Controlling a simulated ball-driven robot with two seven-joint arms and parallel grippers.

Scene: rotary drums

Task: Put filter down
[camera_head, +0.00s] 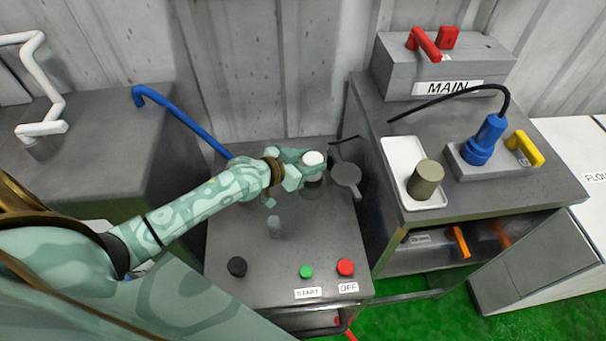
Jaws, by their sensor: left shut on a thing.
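My left gripper (304,167) reaches in from the left over the middle cabinet. It is shut on a small cylinder with a white top (313,158), probably the filter; its lower part is partly hidden by the fingers. A dark round lid or disc (346,175) is just right of the gripper. An olive-brown cylinder (426,179) stands upright on a white tray (403,153) on the right cabinet, apart from the gripper. My right gripper is not in view.
The middle cabinet top (290,240) carries a black knob (237,267), a green START button (306,272) and a red OFF button (345,267). A blue handle (180,122) is behind my arm. A blue plug (485,140) and a MAIN box (440,70) are at right.

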